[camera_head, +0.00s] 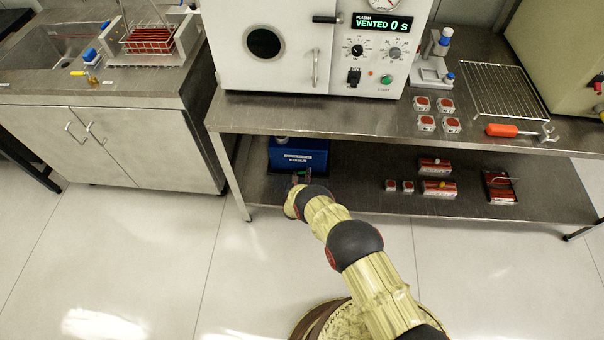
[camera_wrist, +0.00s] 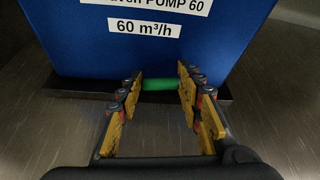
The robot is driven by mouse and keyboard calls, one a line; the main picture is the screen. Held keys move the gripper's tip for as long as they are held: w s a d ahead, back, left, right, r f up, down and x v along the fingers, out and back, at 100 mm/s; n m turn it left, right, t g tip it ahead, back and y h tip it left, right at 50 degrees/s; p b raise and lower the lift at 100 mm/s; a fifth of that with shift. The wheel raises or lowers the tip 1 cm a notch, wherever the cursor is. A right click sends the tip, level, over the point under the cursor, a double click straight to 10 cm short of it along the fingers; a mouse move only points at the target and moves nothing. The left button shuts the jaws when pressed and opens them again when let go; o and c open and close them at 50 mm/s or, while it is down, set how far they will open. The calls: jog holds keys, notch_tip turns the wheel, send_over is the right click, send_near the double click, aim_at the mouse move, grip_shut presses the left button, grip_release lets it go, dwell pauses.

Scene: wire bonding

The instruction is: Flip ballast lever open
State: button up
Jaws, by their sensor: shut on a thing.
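The blue pump (camera_head: 298,155) stands on the lower shelf of the steel bench. Its blue front (camera_wrist: 160,50) fills the top of the wrist view, with white labels, one reading "60 m³/h". The ballast lever (camera_wrist: 160,84) shows as a short green bar lying crosswise at the low front of the pump. My gripper (camera_wrist: 160,80) is shut on this green lever, one finger at each end of it. In the head view my gripper (camera_head: 299,178) is at the pump's front, and the lever is too small there to make out clearly.
The bench top (camera_head: 300,115) overhangs the pump, and a bench leg (camera_head: 236,180) stands left of it. Right on the lower shelf are small red-and-silver boxes (camera_head: 438,188) and a red-black item (camera_head: 499,187). The plasma chamber (camera_head: 290,45) stands above, its display reading "VENTED 0 s".

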notch_tip(320, 180, down, 2)
jog(key=n+h, duration=0.2)
jog(key=n, duration=0.1)
jog(key=shift+n+h, duration=0.3)
jog(key=shift+d+f+n+t+h, duration=0.1)
jog(key=shift+f+n+t+h, duration=0.15)
jog(key=shift+n, duration=0.35)
jog(key=shift+d+f+n+t+h, duration=0.15)
jog(key=shift+n+h, duration=0.2)
jog(key=shift+n, duration=0.25)
jog(key=o, duration=1)
jog(key=shift+o, duration=0.8)
jog(key=shift+v, duration=3.95)
jog(key=shift+a, duration=0.1)
jog(key=shift+c, duration=0.3)
